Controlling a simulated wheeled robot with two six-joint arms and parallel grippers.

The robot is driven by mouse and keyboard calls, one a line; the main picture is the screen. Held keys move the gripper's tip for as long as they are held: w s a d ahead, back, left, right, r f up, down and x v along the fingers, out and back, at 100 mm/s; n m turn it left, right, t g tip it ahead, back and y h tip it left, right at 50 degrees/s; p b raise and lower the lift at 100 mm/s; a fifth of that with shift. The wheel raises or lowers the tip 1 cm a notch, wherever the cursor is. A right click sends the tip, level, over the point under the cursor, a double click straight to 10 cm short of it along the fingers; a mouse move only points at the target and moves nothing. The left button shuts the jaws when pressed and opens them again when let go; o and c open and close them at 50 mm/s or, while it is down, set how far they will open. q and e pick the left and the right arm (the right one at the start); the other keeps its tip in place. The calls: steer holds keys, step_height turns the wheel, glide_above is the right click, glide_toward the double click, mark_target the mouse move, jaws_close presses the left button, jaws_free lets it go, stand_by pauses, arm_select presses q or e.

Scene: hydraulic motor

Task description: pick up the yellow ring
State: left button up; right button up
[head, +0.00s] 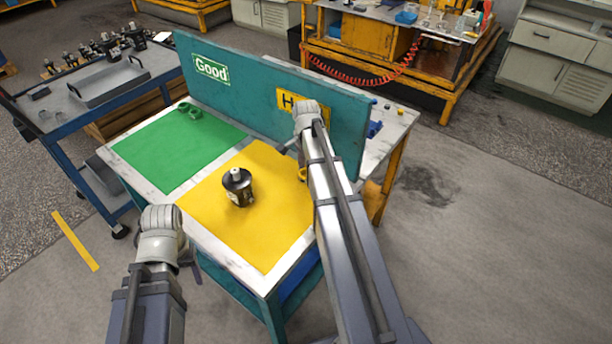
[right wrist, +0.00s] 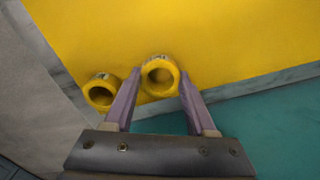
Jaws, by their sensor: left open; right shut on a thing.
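Two yellow rings show in the right wrist view, on the yellow mat near its edge by the teal board. One yellow ring (right wrist: 160,76) is between the fingertips of my right gripper (right wrist: 160,78), which is shut on it. The other yellow ring (right wrist: 100,92) lies just left of the fingers, outside them. In the head view, a bit of yellow ring (head: 302,174) shows beside my right arm, which hides the rest. My left gripper (head: 196,272) is open and empty in front of the table, mostly hidden by its own wrist.
A black motor part (head: 238,187) stands on the yellow mat (head: 262,243). Green rings (head: 189,110) lie on the green mat (head: 178,150). A teal board (head: 255,95) stands upright behind the mats. A blue cart (head: 60,125) with a grey tray is at left.

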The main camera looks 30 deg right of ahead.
steer(key=shift+c, duration=0.8)
steer(key=shift+r, duration=0.1)
step_height(320, 180, up, 10)
steer(key=p, duration=1)
